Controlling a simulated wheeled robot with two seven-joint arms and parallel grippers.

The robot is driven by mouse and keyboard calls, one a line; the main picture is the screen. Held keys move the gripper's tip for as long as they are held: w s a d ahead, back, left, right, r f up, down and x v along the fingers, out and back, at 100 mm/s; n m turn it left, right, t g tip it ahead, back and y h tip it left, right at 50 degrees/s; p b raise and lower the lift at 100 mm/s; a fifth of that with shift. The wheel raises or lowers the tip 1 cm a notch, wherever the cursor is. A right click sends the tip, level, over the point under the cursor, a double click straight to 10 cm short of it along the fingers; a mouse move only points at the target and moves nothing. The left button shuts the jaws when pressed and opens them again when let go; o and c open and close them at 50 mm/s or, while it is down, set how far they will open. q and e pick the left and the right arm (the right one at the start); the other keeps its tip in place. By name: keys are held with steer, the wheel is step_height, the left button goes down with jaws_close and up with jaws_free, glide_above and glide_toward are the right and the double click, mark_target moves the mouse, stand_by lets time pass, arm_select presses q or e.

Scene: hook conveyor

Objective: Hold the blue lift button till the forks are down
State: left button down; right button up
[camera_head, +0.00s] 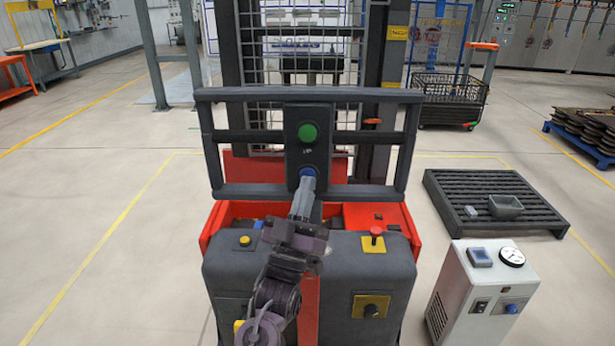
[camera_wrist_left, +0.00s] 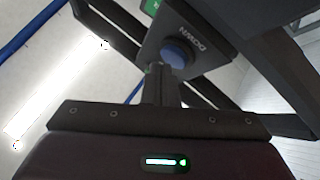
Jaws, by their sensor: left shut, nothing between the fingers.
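The blue button (camera_head: 308,171) is at the bottom of a dark control box (camera_head: 306,146) on the stacker's grey frame, below a green button (camera_head: 308,133). In the left wrist view the blue button (camera_wrist_left: 177,55) has the word DOWN beside it. My left gripper (camera_head: 304,184) is shut and empty, its tips pointing up at the blue button. In the wrist view the closed fingertips (camera_wrist_left: 159,70) are right at the button's lower edge; I cannot tell whether they press it. The forks cannot be made out behind the frame and mesh. My right gripper is not in view.
The red and grey stacker body (camera_head: 370,216) carries a red knob (camera_head: 376,233) and a yellow button (camera_head: 245,240). A white cabinet with a gauge (camera_head: 480,290) and a black pallet (camera_head: 465,205) stand at right. The left floor is clear.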

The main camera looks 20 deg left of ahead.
arm_select(q)
steer(key=shift+w+a, duration=0.1)
steer(key=shift+w, duration=0.3)
stand_by(0.4)
steer(key=shift+s, duration=0.1)
stand_by(1.9)
steer(key=shift+s+d, duration=0.25)
steer(key=shift+s, duration=0.45)
steer(key=shift+s+d+p, duration=0.1)
steer(key=shift+s+d, duration=0.1)
steer(key=shift+s, duration=0.6)
steer(key=shift+s+d+p, duration=0.1)
steer(key=shift+s+d, duration=0.15)
steer(key=shift+s, duration=0.55)
steer(key=shift+s+d+p, duration=0.1)
steer(key=shift+s+d, duration=0.1)
steer(key=shift+s, duration=0.6)
